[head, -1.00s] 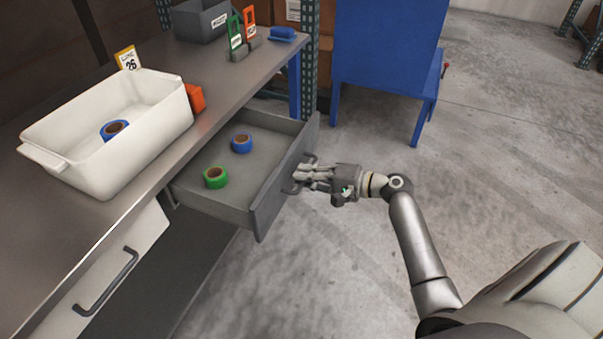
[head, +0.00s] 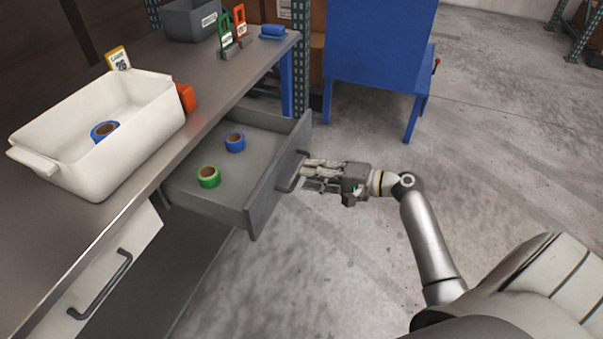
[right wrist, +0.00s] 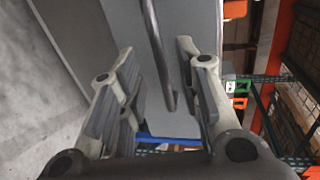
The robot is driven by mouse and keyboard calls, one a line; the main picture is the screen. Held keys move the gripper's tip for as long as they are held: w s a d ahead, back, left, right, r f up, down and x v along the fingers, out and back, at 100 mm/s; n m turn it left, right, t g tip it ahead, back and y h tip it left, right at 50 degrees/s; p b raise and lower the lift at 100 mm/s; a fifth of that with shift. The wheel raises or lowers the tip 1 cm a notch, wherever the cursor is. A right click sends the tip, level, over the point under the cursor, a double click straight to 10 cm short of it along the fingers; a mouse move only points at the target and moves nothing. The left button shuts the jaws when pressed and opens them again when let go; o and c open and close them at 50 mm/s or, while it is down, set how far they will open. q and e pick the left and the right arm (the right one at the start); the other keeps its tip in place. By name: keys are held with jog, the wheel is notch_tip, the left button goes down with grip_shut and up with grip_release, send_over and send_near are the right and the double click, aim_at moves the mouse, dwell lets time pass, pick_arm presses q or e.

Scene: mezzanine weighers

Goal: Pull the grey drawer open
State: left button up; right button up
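The grey drawer (head: 262,205) is pulled out from under the worktop, and its inside shows. A green tape roll (head: 209,177) and a blue tape roll (head: 235,142) lie in it. Its dark bar handle (head: 290,172) is on the front panel. My right gripper (head: 306,174) is open just in front of the handle, with its fingertips close to the bar. In the right wrist view the handle (right wrist: 157,50) shows beyond and between the two spread fingers, which do not grip it. My left gripper is not in view.
On the worktop (head: 180,170) stand a white bin (head: 130,165) with a blue tape roll, an orange box (head: 187,97) and a grey bin (head: 190,20). A white drawer (head: 115,255) is shut at lower left. A blue cabinet (head: 378,45) stands behind. The floor at right is clear.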

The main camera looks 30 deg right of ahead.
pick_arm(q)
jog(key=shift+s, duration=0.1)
pick_arm(e)
jog(key=v, duration=0.8)
jog(key=shift+s, duration=0.1)
